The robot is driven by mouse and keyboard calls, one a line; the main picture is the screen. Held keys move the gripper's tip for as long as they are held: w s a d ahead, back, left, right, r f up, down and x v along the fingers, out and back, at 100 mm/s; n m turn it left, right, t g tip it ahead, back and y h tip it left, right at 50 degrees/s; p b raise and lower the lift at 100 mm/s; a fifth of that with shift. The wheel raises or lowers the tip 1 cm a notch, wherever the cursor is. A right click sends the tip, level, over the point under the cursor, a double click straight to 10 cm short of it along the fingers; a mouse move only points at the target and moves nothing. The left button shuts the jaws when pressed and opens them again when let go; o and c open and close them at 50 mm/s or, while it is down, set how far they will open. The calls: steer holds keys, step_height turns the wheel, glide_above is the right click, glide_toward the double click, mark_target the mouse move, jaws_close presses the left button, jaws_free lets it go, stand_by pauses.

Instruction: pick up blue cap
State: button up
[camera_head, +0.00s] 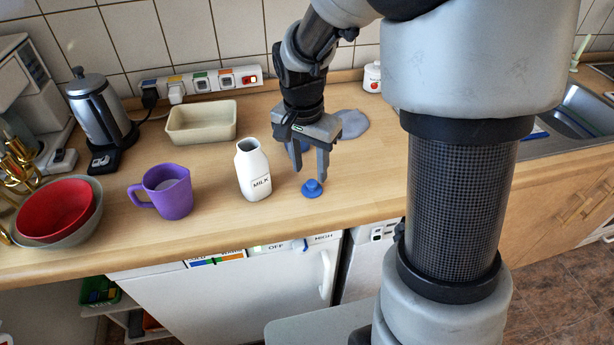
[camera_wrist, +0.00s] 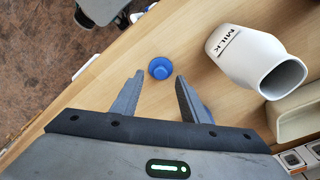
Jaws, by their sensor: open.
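The blue cap (camera_head: 312,189) lies on the wooden counter, to the right of the white milk bottle (camera_head: 253,170). My gripper (camera_head: 311,176) points down above the counter, its fingers open and empty, just above and behind the cap. In the wrist view the cap (camera_wrist: 160,68) shows beyond and between the two fingertips of my gripper (camera_wrist: 157,80), not touching them. The bottle (camera_wrist: 250,55) is open at the top and stands to the right in that view.
A purple jug (camera_head: 172,193), a beige dish (camera_head: 201,122) and a red bowl (camera_head: 56,209) stand to the left. A grey cloth-like patch (camera_head: 352,123) lies behind my gripper. The counter's front edge is close to the cap. The counter right of the cap is clear.

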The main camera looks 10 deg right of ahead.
mark_target(312, 183)
steer(key=shift+w+d+f+b, duration=0.1)
steer(key=shift+w+d+f, duration=0.1)
steer(key=shift+f, duration=0.75)
steer(key=shift+w+d+f+b, duration=0.1)
steer(key=shift+w+f, duration=0.05)
steer(key=shift+f, duration=0.85)
steer(key=shift+w+d+f+b, duration=0.1)
steer(key=shift+w+f, duration=0.1)
steer(key=shift+f, duration=0.75)
jaws_close()
